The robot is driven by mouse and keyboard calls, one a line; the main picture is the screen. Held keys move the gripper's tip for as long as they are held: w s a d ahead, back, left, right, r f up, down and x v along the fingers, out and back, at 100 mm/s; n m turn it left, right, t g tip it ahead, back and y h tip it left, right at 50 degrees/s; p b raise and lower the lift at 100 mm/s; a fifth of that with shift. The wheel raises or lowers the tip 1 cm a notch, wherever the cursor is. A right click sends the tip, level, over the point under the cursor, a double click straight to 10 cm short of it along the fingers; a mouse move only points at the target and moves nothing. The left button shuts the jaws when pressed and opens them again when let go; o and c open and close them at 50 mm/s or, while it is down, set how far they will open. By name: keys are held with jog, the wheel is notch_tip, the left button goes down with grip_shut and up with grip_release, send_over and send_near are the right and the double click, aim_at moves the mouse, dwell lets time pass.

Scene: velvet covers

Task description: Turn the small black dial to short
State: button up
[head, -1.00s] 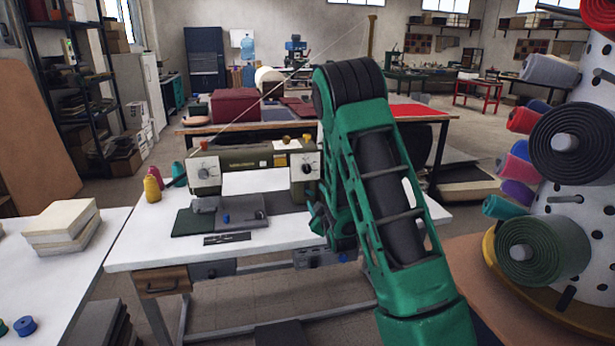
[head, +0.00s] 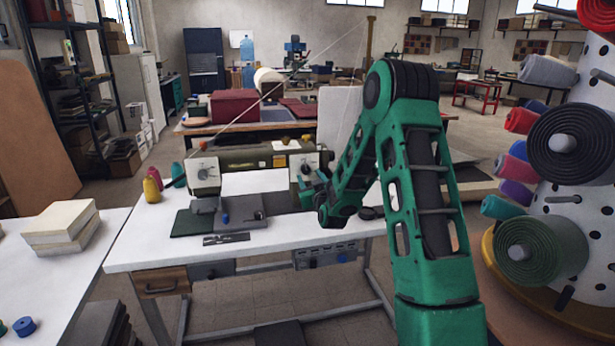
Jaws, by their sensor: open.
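The olive-green sewing machine (head: 245,160) stands on the white worktable. Its right end has a pale plate with a small black dial (head: 306,168). Its left end has another pale plate with a dark knob (head: 203,172). The setting marks are too small to read. My gripper (head: 309,183) is at the machine's right end, just below and beside the right dial, partly covering the plate's lower part. It is open, and nothing shows between its fingers. I cannot tell whether it touches the machine.
Thread spools (head: 152,188) stand left of the machine. A dark round object (head: 370,213) lies right of my gripper. A fabric-roll rack (head: 580,210) stands at the right.

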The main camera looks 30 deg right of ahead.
aim_at(306, 171)
jog(key=shift+x, duration=2.1)
jog(key=c, duration=1.1)
jog(key=shift+m, duration=0.6)
jog(key=o, duration=1.1)
jog(key=shift+s, duration=0.1)
